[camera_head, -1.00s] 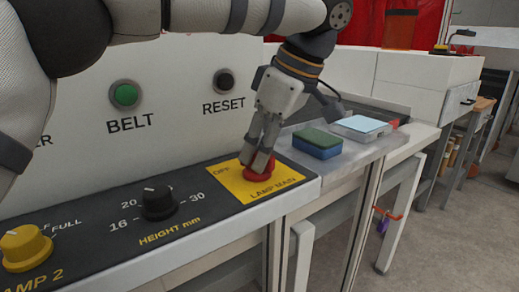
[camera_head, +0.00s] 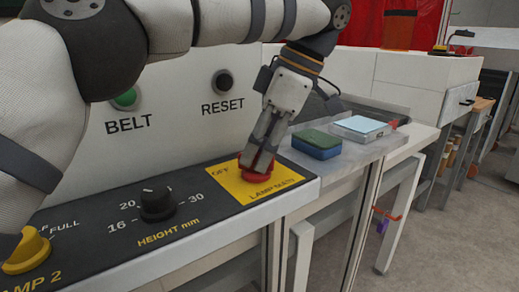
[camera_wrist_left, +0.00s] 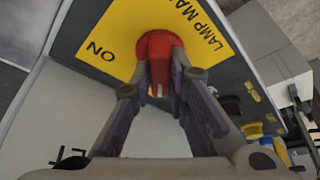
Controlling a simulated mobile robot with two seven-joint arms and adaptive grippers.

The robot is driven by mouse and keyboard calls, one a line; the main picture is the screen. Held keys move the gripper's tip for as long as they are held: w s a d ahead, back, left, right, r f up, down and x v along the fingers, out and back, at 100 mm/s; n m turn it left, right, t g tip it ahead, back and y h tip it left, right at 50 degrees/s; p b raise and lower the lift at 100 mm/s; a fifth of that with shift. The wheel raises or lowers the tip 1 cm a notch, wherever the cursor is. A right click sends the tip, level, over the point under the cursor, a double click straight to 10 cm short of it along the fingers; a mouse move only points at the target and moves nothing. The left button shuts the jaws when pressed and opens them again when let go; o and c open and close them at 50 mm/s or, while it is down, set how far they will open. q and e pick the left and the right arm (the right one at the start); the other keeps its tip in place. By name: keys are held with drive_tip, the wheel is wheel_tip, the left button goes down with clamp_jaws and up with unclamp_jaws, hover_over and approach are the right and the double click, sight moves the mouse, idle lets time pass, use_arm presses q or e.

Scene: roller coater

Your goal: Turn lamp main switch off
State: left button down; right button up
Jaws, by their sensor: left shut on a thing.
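The lamp main switch is a red knob (camera_head: 258,172) on a yellow plate (camera_head: 244,190) marked "OFF" and "LAMP MAIN" at the right end of the black control panel. My left gripper (camera_head: 261,160) points down on the knob, its fingers shut on the knob's sides. In the left wrist view the red knob (camera_wrist_left: 157,56) sits between the two fingertips (camera_wrist_left: 160,70), and the yellow plate (camera_wrist_left: 110,40) shows the word "ON" near it. The fingers partly hide the knob. My right gripper is not in view.
A black height knob (camera_head: 157,203) and a yellow lamp 2 knob (camera_head: 26,250) lie left along the panel. The green belt button (camera_head: 125,98) and black reset button (camera_head: 223,82) are on the wall behind. A green-and-blue block (camera_head: 317,144) and a light-blue-topped block (camera_head: 361,128) rest right of the gripper.

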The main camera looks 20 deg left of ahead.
use_arm(q)
drive_tip(key=c, duration=1.6)
unclamp_jaws()
drive_tip(key=shift+o, duration=0.2)
